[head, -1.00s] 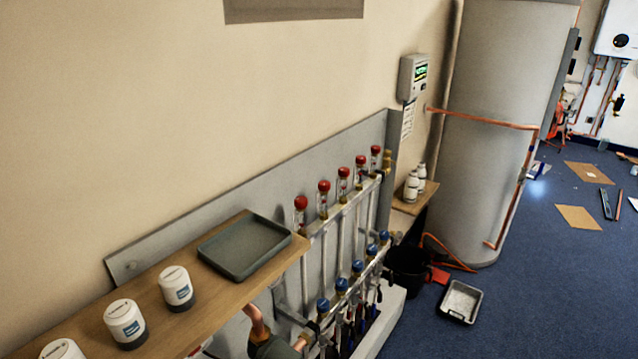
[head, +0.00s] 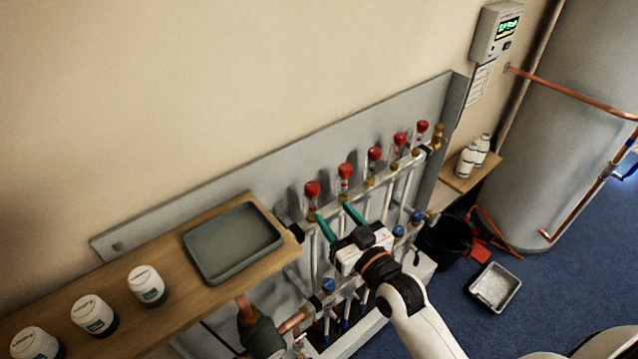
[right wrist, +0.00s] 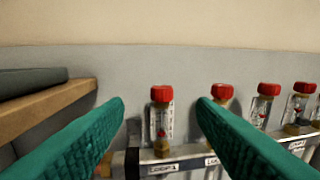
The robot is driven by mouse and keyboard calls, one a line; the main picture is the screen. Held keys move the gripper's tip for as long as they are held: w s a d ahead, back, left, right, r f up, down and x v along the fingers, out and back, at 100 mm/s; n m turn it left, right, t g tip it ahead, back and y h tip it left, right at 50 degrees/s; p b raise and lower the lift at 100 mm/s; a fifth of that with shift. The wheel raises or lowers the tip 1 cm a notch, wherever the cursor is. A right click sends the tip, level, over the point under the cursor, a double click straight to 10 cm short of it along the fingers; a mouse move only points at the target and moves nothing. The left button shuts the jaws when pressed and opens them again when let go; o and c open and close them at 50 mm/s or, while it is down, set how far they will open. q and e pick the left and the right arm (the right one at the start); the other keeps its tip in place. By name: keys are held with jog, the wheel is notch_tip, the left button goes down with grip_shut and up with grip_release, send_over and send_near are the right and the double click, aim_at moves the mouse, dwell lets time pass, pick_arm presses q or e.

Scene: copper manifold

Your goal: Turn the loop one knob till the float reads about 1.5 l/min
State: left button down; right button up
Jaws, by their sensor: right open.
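The manifold (head: 300,235) carries a row of flow meters with red knobs. The leftmost one, which I take as the loop one knob (head: 312,188), also shows in the right wrist view (right wrist: 162,93), upright above its clear scaled tube (right wrist: 160,120). A red mark shows low in that tube; its reading is too small to tell. My right gripper (head: 332,211) is open and empty, its green fingers pointing at the manifold. In the right wrist view the knob stands between the fingertips (right wrist: 160,103), apart from both. My left gripper is not in view.
A second red knob (right wrist: 222,91) stands close behind the right fingertip in the wrist view. A wooden shelf (head: 160,280) with a grey tray (head: 190,245) and white pots is left of the manifold. Blue knobs (head: 329,285) line the lower bar. A black bucket (head: 445,240) stands right.

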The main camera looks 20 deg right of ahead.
aim_at(318, 188)
jog(key=w, duration=0.2)
jog(key=w+p, duration=0.1)
jog(key=w, duration=0.2)
jog(key=w+a, duration=0.1)
jog(key=w, duration=0.2)
jog(key=shift+a, duration=0.1)
jog(key=shift+w+a, duration=0.15)
jog(key=shift+w, duration=0.45)
jog(key=c, duration=1)
jog(key=shift+o, duration=0.2)
jog(key=n+y+b, duration=0.1)
jog(key=n+g+y+b, duration=0.1)
jog(key=y, duration=0.1)
jog(key=shift+w+d+f, duration=0.1)
jog(key=shift+d+f, duration=0.05)
jog(key=shift+d, duration=0.05)
jog(key=n+g+y+b, duration=0.1)
jog(key=n+y+b, duration=0.1)
jog(key=y+b, duration=0.1)
jog(key=shift+d+y+b, duration=0.1)
jog(key=shift+y+b, duration=0.2)
jog(key=shift+b, duration=0.6)
jog(key=shift+n+g+y+b, duration=0.3)
jog(key=shift+n+g+b, duration=0.2)
jog(key=shift+b, duration=0.1)
jog(key=shift+r, duration=0.2)
